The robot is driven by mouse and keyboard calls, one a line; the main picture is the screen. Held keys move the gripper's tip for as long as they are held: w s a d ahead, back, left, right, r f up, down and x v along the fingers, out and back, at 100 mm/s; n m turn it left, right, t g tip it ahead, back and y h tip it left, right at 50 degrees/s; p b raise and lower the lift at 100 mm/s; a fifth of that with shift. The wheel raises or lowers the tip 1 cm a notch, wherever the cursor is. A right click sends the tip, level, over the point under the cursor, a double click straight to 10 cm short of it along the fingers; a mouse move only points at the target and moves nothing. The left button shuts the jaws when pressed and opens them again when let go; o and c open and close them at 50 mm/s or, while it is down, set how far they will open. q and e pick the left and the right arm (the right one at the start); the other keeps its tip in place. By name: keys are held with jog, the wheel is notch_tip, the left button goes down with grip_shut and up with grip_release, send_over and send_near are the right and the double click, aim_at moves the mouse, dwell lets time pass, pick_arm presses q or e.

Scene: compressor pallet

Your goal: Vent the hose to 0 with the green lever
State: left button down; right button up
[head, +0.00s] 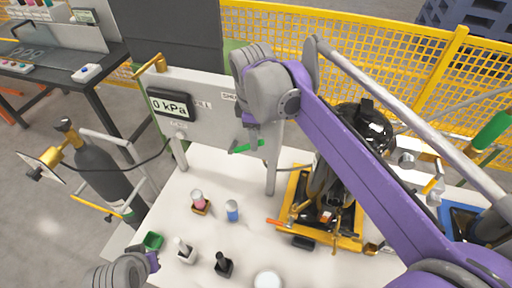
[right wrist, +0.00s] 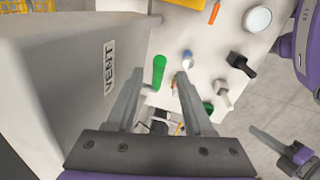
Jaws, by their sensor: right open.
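The green lever (head: 246,147) sticks out from the lower edge of the white panel (head: 215,112) in the head view. In the right wrist view the green lever (right wrist: 159,72) shows between my two spread fingers, with a VENT label (right wrist: 109,67) on the panel beside it. My right gripper (head: 250,132) is open just above the lever; I cannot tell whether a finger touches it. The pressure display (head: 170,105) on the panel reads 0 kPa. My left gripper (head: 152,262) is low at the left of the head view, its jaws unclear.
A white table holds a pink-topped bottle (head: 198,201), a blue bottle (head: 232,211), a green cup (head: 153,241) and black and white items. A black compressor (head: 355,130) on a yellow base stands right. A gas cylinder (head: 100,170) stands left. Yellow mesh fencing runs behind.

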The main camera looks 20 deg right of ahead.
notch_tip(320, 180, down, 8)
jog(key=w, duration=0.1)
jog(key=shift+w+d, duration=0.15)
jog(key=shift+d, duration=0.1)
jog(key=shift+r, duration=0.15)
jog(key=shift+c, duration=0.3)
grip_shut()
dwell(0.9)
